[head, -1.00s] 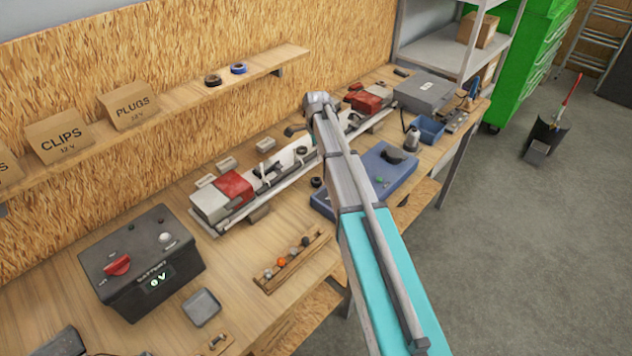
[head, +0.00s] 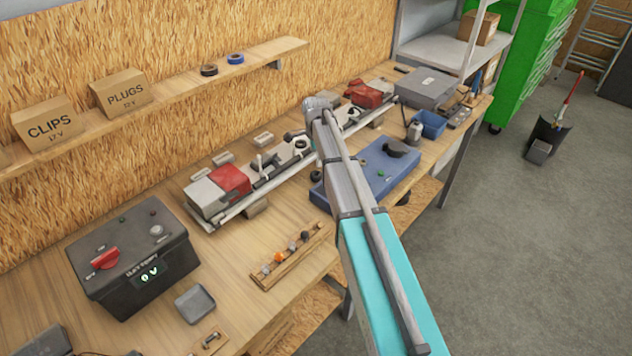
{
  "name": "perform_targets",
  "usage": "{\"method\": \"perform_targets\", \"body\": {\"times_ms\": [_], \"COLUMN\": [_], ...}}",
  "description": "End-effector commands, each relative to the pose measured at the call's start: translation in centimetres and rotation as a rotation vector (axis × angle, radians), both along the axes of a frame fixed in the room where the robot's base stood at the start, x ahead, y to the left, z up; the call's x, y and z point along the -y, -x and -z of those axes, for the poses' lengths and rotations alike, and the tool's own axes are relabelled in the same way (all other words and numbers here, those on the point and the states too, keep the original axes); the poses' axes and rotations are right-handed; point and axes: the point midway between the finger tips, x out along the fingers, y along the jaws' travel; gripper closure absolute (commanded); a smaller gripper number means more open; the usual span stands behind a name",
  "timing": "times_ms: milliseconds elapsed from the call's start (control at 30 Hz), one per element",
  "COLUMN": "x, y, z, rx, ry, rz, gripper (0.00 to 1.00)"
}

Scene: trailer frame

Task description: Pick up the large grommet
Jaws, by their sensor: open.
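I cannot tell for sure which piece is the large grommet. A small black ring-like piece (head: 315,176) lies on the bench by the blue mat's left corner, just left of my arm. Another dark round piece (head: 300,146) sits on the trailer frame (head: 238,212). My arm reaches out over the bench, its wrist above the frame. A dark end part of my gripper (head: 293,135) shows just left of the wrist, above and apart from the bench piece. Its fingers are too small and partly hidden to make out. I see nothing held in it.
The blue mat (head: 368,182) lies partly behind my arm. A wall shelf (head: 170,100) holds cartons and two tape rolls.

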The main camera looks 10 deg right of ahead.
Motion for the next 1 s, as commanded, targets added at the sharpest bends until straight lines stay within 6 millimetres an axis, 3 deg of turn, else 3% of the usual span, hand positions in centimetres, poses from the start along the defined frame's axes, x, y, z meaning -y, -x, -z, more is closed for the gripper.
{"method": "perform_targets", "body": {"times_ms": [367, 1000], "x": [0.0, 0.0], "y": [0.0, 0.0], "z": [3.0, 3.4], "rx": [0.0, 0.0], "ry": [0.0, 0.0], "rz": [0.0, 0.0], "gripper": [0.01, 0.01]}}
